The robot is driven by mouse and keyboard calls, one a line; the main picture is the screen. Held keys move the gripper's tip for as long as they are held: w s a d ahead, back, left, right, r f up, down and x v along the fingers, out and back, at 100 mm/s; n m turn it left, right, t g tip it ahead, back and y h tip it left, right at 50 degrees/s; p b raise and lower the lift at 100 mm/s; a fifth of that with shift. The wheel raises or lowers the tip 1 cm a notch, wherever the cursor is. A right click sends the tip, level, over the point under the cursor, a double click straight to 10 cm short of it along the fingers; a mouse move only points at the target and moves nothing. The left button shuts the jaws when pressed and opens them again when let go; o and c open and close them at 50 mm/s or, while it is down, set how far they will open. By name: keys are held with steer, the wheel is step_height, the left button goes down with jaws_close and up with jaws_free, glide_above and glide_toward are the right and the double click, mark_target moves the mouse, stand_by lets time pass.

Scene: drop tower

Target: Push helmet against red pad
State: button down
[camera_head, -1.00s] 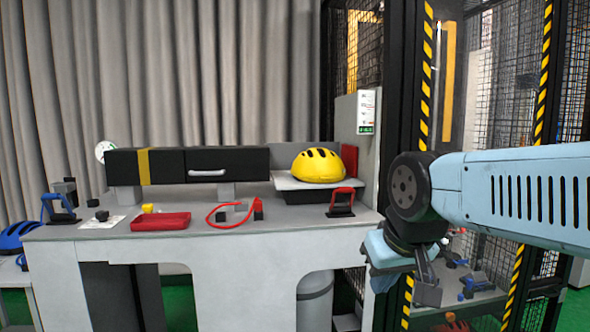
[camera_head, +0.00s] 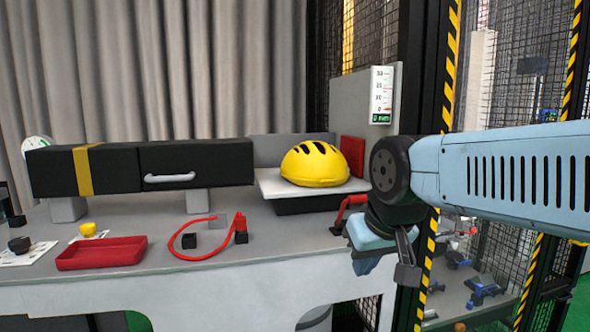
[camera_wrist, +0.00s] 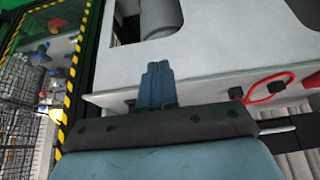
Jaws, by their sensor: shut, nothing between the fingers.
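The yellow helmet (camera_head: 314,164) with dark vents rests on a white platform (camera_head: 268,184) at the right end of the bench. The red pad (camera_head: 352,155) stands upright just right of and behind the helmet, partly hidden by it; I cannot tell whether they touch. My gripper (camera_head: 407,272) is shut and empty, pointing down at the right, lower than the helmet and in front of the bench's right end. In the wrist view my gripper (camera_wrist: 157,72) shows as closed blue fingers against the pale bench front. The helmet is not in the wrist view.
A red-handled clamp (camera_head: 350,208) stands between the helmet and my arm. A black drawer box (camera_head: 195,165), a red tray (camera_head: 102,253) and a red cable loop (camera_head: 182,242) are on the bench. A striped cage post (camera_head: 449,62) is at the right. A gauge (camera_head: 381,95) is behind.

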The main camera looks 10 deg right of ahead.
steer(key=shift+w+d, duration=0.1)
steer(key=w+a+r+n+h, duration=0.1)
steer(key=w+r+n+h, duration=0.1)
steer(key=w+r+n, duration=0.6)
steer(key=w+a+r+n+h, duration=0.1)
steer(key=w+r+n+h, duration=0.15)
steer(key=w+n, duration=0.9)
steer(key=n+t, duration=0.2)
steer(key=n, duration=0.8)
glide_toward(311, 176)
steer(key=f, duration=0.1)
steer(key=w+f, duration=0.1)
steer(key=f, duration=0.1)
steer(key=w+d+f, duration=0.1)
steer(key=shift+w+f, duration=0.15)
steer(key=shift+f, duration=0.25)
steer(key=shift+w+d, duration=0.5)
steer(key=shift+w, duration=0.2)
